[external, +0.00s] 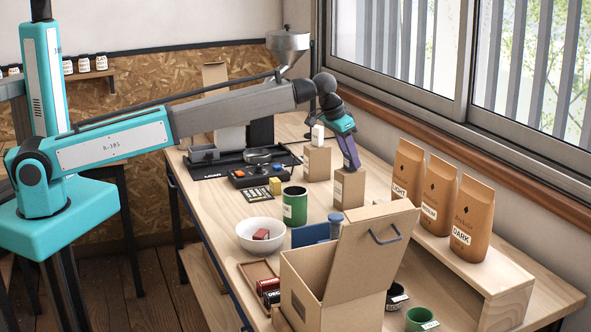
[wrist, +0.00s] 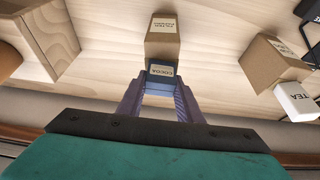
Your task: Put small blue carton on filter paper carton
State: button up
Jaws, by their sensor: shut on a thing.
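The small blue carton (wrist: 158,86), with a white COCOA label, is between the two purple fingers of my gripper (wrist: 160,99) in the wrist view. My gripper is shut on it. The filter paper carton (wrist: 162,48) is a tan box with a white label, directly beyond the blue carton in that view. In the external view my gripper (external: 351,164) points down right over the filter paper carton (external: 348,190), which stands on the table. The fingers mostly hide the blue carton there. I cannot tell whether the two cartons touch.
Another tan carton (external: 317,163) with a white TEA box (external: 317,135) on top stands close behind. A green can (external: 294,206), a white bowl (external: 261,235) and a large open box (external: 330,285) stand nearer. Brown coffee bags (external: 437,195) line a shelf at right.

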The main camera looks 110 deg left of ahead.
jog(key=shift+f, duration=0.15)
jog(key=o, duration=1)
jog(key=shift+b+v, duration=1.4)
jog(key=shift+v, duration=4.8)
jog(key=shift+a, duration=0.1)
